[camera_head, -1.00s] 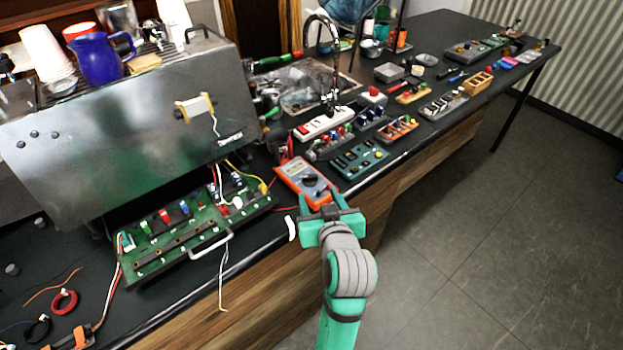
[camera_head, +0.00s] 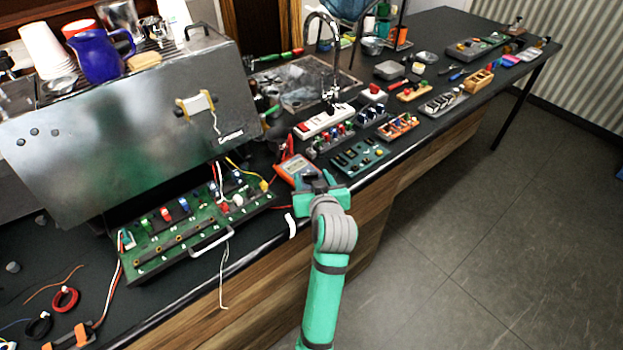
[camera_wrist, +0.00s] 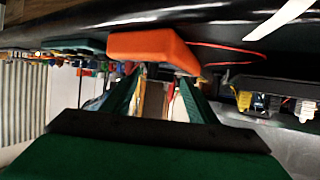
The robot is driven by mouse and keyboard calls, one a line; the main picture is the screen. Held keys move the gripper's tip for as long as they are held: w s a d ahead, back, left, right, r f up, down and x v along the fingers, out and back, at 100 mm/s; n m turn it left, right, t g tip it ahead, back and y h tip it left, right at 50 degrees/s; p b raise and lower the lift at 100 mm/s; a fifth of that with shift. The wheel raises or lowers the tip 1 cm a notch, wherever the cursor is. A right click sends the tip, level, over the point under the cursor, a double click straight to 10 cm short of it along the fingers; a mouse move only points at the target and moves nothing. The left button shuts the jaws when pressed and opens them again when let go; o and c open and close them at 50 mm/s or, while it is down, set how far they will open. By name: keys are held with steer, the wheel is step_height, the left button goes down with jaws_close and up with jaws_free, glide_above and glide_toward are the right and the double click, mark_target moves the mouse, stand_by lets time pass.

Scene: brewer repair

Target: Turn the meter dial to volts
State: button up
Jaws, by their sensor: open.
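The orange meter (camera_head: 289,168) with a grey face lies on the dark bench top near its front edge. Its lower part and the dial are largely hidden behind my gripper in the head view. The meter's orange end also shows in the wrist view (camera_wrist: 153,48), just beyond the fingers. My gripper (camera_head: 318,184) is at the front end of the meter, close over the dial area. I cannot tell whether the fingers touch the dial, nor where the dial points.
A green circuit board (camera_head: 195,222) with a metal handle lies left of the meter. A teal module (camera_head: 360,156) and a power strip (camera_head: 324,121) lie to its right and behind. The grey brewer housing (camera_head: 120,130) stands at back left. Floor in front is clear.

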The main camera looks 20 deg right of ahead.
steer(key=shift+c, duration=0.7)
steer(key=shift+s, duration=0.1)
steer(key=c, duration=0.9)
steer(key=shift+a+h, duration=0.1)
steer(key=shift+h, duration=0.2)
steer(key=shift+a+m+h, duration=0.25)
steer(key=shift+m+h, duration=0.65)
steer(key=shift+m, duration=0.1)
steer(key=m+h, duration=0.1)
steer(key=m+g+h, duration=0.1)
steer(key=h, duration=0.1)
steer(key=shift+w+a+r+m+g, duration=0.15)
steer(key=shift+w+a+m+g, duration=0.15)
steer(key=shift+w+a+m, duration=0.1)
steer(key=shift+w+a+m+g+h, duration=0.1)
steer(key=shift+m+g+h, duration=0.7)
steer(key=shift+m+h, duration=0.15)
steer(key=shift+w+a+m+g+h, duration=0.1)
steer(key=shift+m+g+h, duration=0.75)
steer(key=shift+m, duration=0.2)
